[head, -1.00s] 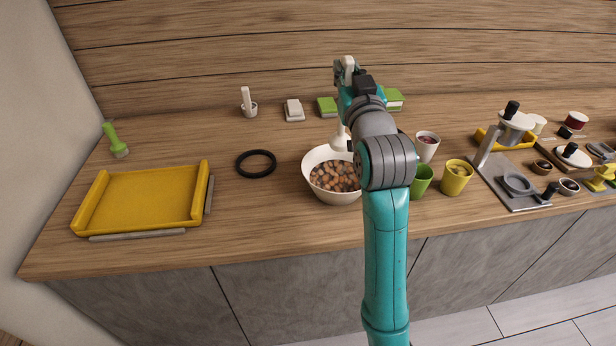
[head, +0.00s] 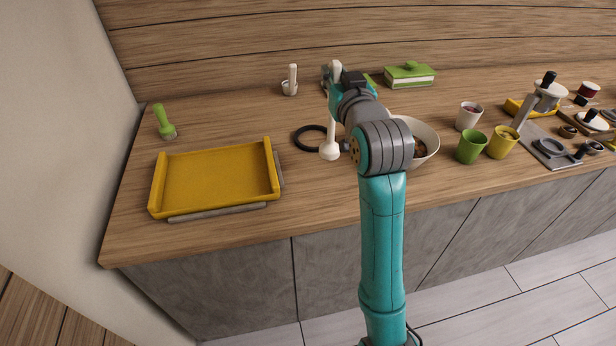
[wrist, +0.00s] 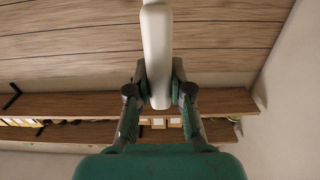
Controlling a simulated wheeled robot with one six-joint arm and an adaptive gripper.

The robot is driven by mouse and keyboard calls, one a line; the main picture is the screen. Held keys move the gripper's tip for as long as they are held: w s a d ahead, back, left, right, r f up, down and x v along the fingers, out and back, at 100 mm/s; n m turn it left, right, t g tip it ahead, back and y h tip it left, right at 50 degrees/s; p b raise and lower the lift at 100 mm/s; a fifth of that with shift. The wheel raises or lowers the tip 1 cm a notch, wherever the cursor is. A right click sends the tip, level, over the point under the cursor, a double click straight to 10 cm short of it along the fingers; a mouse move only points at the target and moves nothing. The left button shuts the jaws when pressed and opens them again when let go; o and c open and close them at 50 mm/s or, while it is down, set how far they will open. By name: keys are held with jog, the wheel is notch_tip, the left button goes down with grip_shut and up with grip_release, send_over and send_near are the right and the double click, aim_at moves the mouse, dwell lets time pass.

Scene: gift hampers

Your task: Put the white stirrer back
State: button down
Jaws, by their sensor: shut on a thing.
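My gripper (wrist: 160,90) is shut on the white stirrer (wrist: 157,45), which stands out between its fingers in the wrist view. In the head view the stirrer (head: 330,146) hangs roughly upright, with its round white end low, over or in front of the right edge of the black ring (head: 296,139). I cannot tell how high it is above the counter. The gripper in the head view is partly hidden by my arm. A white bowl (head: 432,137) with brown round pieces stands to the right, partly hidden by my arm.
A small holder with a white upright handle (head: 291,80) stands at the back. A yellow tray (head: 215,151) and a green brush (head: 163,122) are at left. Green (head: 470,147) and yellow (head: 502,142) cups, a white cup (head: 468,115) and a green box (head: 410,76) are right.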

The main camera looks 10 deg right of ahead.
aim_at(331, 120)
jog(key=f, duration=0.5)
jog(key=shift+a+f, duration=0.2)
jog(key=shift+f, duration=2.35)
jog(key=c, duration=1.1)
grip_release()
jog(key=shift+o, duration=0.2)
jog(key=shift+r, duration=0.2)
jog(key=s, duration=1.2)
jog(key=shift+f, duration=0.1)
